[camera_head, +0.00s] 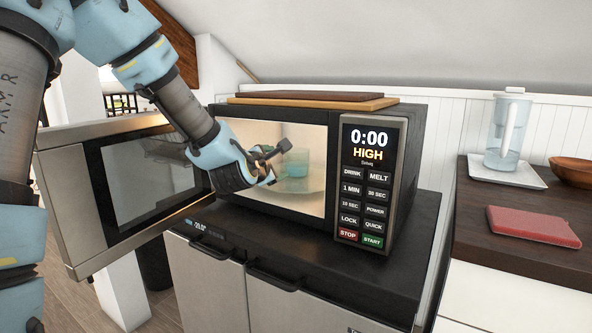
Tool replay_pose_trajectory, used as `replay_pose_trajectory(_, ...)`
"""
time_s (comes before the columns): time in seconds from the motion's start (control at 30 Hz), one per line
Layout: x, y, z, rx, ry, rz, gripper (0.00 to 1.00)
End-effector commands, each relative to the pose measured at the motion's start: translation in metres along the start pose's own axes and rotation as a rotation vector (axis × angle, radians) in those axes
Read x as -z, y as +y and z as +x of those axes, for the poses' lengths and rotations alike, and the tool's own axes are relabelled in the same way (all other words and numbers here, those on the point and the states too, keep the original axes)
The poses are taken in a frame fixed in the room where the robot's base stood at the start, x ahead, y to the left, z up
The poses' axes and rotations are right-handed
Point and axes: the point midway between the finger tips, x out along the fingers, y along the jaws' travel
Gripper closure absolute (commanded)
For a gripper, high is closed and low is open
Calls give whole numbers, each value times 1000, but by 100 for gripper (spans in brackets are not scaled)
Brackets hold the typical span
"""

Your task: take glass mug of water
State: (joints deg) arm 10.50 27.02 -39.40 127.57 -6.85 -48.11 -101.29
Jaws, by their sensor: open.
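The glass mug of water (296,163) stands inside the lit microwave (417,150), toward the back of its cavity. It looks pale blue-green, and its lower left part is hidden behind my gripper. My gripper (277,165) is at the microwave's opening, in front of the mug in the picture. It is open and empty. I cannot tell how far its fingers are from the mug. The microwave door (62,215) stands swung wide open to the left.
The microwave sits on a dark-topped cabinet (345,275), with wooden boards (315,103) on top. On the right counter (480,238) are a water pitcher (507,130) on a white board, a red folded item (533,226) and a wooden bowl (573,172). The open door flanks my arm.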

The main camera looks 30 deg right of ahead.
Motion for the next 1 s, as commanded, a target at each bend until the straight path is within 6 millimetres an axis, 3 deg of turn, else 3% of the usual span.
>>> replay_pose_trajectory(0.6,-3,0,68,3,0,3,18)
replay_pose_trajectory(0.9,-2,-1,74,2,1,5,18)
replay_pose_trajectory(1.0,-2,0,74,2,1,5,28)
